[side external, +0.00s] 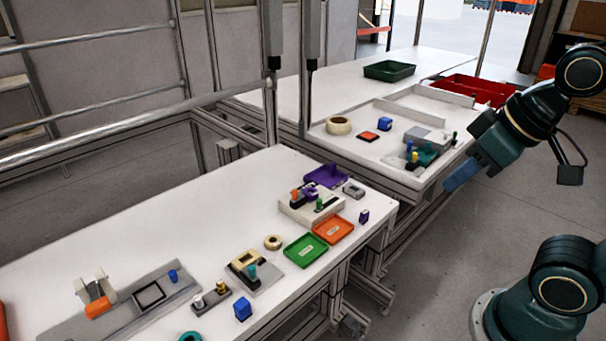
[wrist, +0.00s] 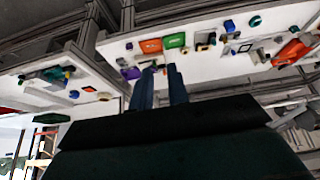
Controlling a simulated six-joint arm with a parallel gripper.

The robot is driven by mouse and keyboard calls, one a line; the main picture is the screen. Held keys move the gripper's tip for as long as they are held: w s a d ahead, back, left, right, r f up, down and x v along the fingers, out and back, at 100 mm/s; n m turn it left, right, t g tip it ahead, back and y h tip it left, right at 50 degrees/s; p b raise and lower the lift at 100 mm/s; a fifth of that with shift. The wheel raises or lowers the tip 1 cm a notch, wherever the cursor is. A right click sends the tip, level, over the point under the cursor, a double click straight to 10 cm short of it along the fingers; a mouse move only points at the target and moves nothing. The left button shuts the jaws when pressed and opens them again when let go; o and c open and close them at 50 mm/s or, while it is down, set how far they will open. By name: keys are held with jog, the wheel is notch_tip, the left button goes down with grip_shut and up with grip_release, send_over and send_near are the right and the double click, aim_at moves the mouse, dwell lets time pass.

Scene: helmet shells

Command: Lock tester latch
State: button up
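My gripper (side external: 462,173) hangs in the air to the right of the far white table, clear of everything. In the wrist view its two blue fingers (wrist: 160,72) stand apart with nothing between them. No device is clearly marked as the tester. A grey device with a teal clamp and small knobs (side external: 426,153) stands on the far table, also seen in the wrist view (wrist: 52,74). A pale fixture with orange and green knobs (side external: 311,211) and a grey plate with a beige block and teal knob (side external: 254,273) stand on the near table. Their latch positions are too small to tell.
The near table holds a green tray (side external: 305,250), an orange tray (side external: 333,229), a purple tray (side external: 325,176) and a long grey fixture (side external: 125,311). Red bins (side external: 480,90) and a dark green bin (side external: 389,71) stand at the back. Metal posts rise between the tables.

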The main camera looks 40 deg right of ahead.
aim_at(298, 194)
jog(key=shift+w, duration=0.3)
grip_shut()
jog(key=w+f+n, duration=0.3)
jog(key=w+f, duration=0.2)
jog(key=w, duration=0.4)
jog(key=w+f+n+t, duration=0.1)
jog(key=w+f+n, duration=0.2)
jog(key=w+f, duration=0.2)
jog(key=w+f+n, duration=0.3)
jog(key=w+f, duration=0.2)
jog(key=w, duration=0.7)
jog(key=shift+w+a+f+t, duration=0.3)
jog(key=shift+f+t, duration=0.05)
jog(key=shift+t, duration=0.05)
jog(key=shift+w+f, duration=0.1)
jog(key=w+d+f, duration=0.2)
jog(key=w+f, duration=0.5)
jog(key=w, duration=0.2)
jog(key=shift+f, duration=0.4)
